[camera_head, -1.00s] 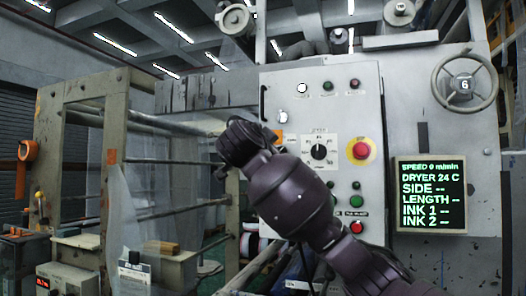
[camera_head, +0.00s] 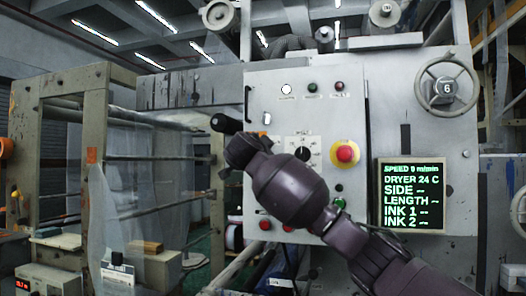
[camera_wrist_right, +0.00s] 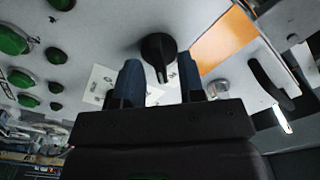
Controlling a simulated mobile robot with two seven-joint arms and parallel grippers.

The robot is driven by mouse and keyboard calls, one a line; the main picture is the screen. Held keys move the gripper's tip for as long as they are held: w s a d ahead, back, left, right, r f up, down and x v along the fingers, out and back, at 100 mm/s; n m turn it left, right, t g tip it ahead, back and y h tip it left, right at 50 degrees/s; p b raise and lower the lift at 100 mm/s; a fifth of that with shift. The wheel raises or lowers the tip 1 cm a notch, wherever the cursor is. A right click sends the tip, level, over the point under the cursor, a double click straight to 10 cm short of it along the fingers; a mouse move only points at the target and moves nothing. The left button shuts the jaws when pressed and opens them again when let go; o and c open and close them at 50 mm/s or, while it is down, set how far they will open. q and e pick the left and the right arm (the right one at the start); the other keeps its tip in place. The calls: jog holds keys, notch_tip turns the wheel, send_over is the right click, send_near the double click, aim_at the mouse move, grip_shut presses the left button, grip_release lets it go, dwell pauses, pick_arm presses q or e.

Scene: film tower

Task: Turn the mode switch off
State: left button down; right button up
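A black rotary knob with a pale pointer line, which I take for the mode switch (camera_wrist_right: 158,50), sits on the grey panel in the right wrist view, beside an orange label and small white labels. My right gripper (camera_wrist_right: 160,84) is open, its two dark fingers apart, with the knob in line with the gap. I cannot tell whether a finger touches it. In the head view my right arm reaches across the panel and hides this knob; its fingers cannot be made out there. My left gripper is in neither view.
The grey control panel (camera_head: 354,110) carries a scaled black dial (camera_head: 303,153), a red stop button (camera_head: 344,153) and green and red buttons. A green-text screen (camera_head: 412,196) and a handwheel (camera_head: 447,88) are at the right. A black panel handle (camera_wrist_right: 272,84) is near the gripper.

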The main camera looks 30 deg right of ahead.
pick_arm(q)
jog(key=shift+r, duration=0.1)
pick_arm(e)
grip_shut()
pick_arm(q)
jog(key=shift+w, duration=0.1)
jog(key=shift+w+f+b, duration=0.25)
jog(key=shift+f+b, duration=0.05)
jog(key=shift+b, duration=0.5)
pick_arm(e)
jog(key=n, duration=1.8)
jog(key=shift+w+a, duration=0.25)
jog(key=shift+w, duration=0.1)
